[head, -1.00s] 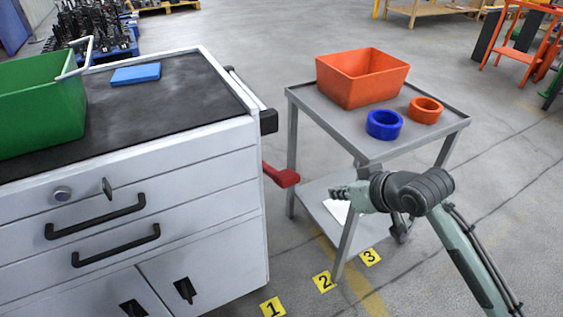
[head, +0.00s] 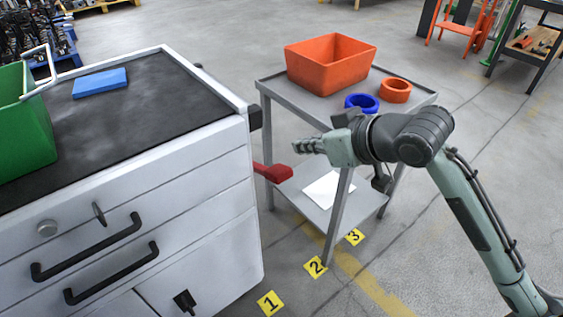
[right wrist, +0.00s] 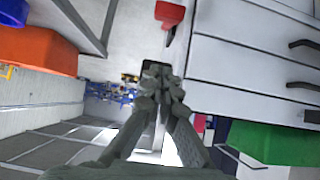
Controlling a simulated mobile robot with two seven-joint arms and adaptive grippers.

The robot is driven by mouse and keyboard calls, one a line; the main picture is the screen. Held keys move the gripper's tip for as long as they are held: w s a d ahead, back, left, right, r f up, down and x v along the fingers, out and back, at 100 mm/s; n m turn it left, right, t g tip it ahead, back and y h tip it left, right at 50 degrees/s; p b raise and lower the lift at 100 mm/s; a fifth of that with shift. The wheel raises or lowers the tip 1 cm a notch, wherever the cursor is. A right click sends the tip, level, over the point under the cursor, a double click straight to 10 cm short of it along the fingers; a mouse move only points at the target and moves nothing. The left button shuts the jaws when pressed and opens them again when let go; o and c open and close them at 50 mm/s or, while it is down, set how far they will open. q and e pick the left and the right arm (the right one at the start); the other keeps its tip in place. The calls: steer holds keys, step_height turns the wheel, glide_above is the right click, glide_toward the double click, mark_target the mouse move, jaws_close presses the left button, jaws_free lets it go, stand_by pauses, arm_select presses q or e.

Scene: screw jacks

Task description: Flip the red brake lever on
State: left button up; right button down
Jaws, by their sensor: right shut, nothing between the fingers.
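The red brake lever (head: 273,172) sticks out from the right side of the white tool cabinet (head: 190,215), low beside the grey side table. In the right wrist view the lever (right wrist: 169,13) shows at the top, beyond the fingertips. My right gripper (head: 302,146) is shut and empty. In the head view its tips are just above and to the right of the lever, with no clear contact. In the right wrist view the closed fingers (right wrist: 160,80) point up the picture toward it. My left gripper is not in view.
A grey side table (head: 315,110) holds an orange bin (head: 330,68), a blue ring (head: 361,102) and an orange ring (head: 396,91). A green bin (head: 25,140) and a blue block (head: 100,83) rest on the cabinet. Numbered yellow floor markers (head: 316,267) lie below.

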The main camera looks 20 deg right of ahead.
glide_above(283, 171)
steer(key=w, duration=0.1)
steer(key=f, duration=0.5)
steer(key=shift+a+f, duration=0.2)
steer(key=shift+f, duration=0.05)
steer(key=f, duration=0.3)
steer(key=shift+s+d+f, duration=0.1)
steer(key=shift+s, duration=0.1)
steer(key=shift+s+f, duration=0.15)
steer(key=shift+f, duration=0.15)
steer(key=shift+d+f, duration=0.1)
steer(key=shift+f, duration=0.05)
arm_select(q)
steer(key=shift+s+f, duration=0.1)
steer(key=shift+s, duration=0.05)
